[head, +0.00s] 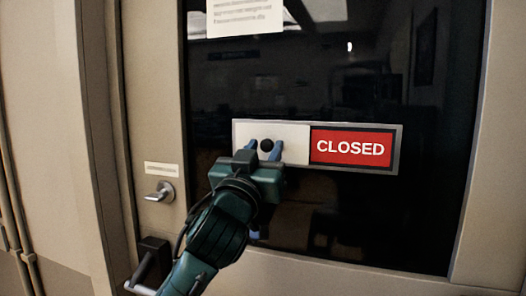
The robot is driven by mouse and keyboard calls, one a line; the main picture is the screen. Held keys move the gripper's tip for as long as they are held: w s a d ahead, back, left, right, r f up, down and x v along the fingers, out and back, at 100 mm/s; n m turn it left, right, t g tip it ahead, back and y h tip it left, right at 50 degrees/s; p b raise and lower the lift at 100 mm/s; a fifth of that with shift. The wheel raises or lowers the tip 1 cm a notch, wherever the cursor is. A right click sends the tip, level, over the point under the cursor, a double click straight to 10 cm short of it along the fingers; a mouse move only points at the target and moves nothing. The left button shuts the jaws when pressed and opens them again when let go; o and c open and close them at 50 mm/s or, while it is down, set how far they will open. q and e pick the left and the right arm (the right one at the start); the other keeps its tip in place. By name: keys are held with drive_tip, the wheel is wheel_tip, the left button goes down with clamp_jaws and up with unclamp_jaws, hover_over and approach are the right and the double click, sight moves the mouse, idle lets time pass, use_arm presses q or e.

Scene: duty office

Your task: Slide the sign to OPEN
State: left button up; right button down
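The sliding sign (318,147) is a metal-framed strip on the dark glass of a door. Its right half is a red panel reading CLOSED (350,147). Its left half is a plain white slider plate (291,132) with a round black knob (266,145). No OPEN lettering shows. My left gripper (265,147) is in front of the white plate, with its blue fingers apart, one on each side of the knob. I cannot tell whether the fingers touch the knob. My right gripper is not in view.
A door lever (160,192) with a small label (162,169) above it is left of my arm. A printed paper (244,17) is on the glass at the top. The glass (430,220) right of and below the sign is clear.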

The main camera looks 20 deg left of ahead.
use_arm(q)
clamp_jaws()
drive_tip(key=shift+d, duration=0.1)
idle(0.3)
